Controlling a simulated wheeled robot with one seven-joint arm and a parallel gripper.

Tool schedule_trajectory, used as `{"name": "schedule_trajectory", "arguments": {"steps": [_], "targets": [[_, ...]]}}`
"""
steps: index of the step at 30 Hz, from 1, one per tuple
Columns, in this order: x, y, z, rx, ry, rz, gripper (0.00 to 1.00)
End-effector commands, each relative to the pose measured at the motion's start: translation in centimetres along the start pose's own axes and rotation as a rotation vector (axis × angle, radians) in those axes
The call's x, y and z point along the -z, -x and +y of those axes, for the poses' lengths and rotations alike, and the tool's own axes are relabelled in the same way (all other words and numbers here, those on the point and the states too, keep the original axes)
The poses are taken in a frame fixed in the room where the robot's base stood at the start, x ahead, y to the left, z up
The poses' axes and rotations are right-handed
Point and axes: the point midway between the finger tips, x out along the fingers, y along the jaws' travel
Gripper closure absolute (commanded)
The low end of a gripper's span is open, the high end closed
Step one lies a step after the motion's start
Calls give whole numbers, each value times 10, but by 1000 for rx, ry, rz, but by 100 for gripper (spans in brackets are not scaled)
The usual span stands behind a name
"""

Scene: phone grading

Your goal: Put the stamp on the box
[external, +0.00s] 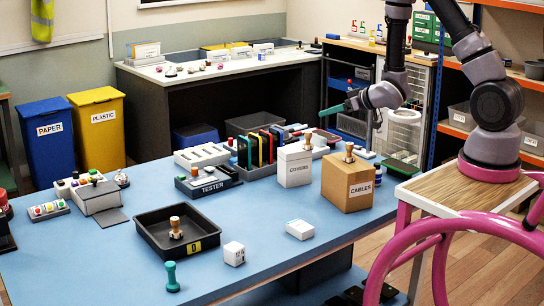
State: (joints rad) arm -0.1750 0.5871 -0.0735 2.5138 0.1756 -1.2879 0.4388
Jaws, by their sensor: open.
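A teal stamp (171,277) stands upright at the table's front edge. A wooden-handled stamp (175,228) stands in the black tray (146,238) marked D. A brown box (345,190) labelled CABLES has a wooden-handled stamp (349,153) on its top. A white box (295,169) labelled COVERS has a small wooden-handled thing (308,142) at its top; whether it rests on it or behind it is unclear. My gripper (337,104), with teal fingers, is open and in the air above the back right of the table, apart from the boxes. I see nothing between its fingers.
Two small white boxes, one with dark marks (234,253) and one plain (300,229), lie near the front. A TESTER unit (208,185), a rack of coloured upright pieces (262,150) and a button panel (48,210) crowd the back and left. The blue table (262,215) is clear in the middle.

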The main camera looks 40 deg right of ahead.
Motion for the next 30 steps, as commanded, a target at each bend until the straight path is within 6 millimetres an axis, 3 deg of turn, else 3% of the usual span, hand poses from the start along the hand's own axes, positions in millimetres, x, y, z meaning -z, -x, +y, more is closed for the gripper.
{"name": "schedule_trajectory", "arguments": {"steps": [1,6,11,15,24,30], "targets": [[24,9,9,-34,-24,0,41],[75,50,36,-138,-130,-75,41],[110,104,47,-200,-232,-152,41],[131,161,46,-227,-323,-222,41],[143,296,11,-207,-504,-374,41],[135,356,-17,-170,-575,-445,41]]}}
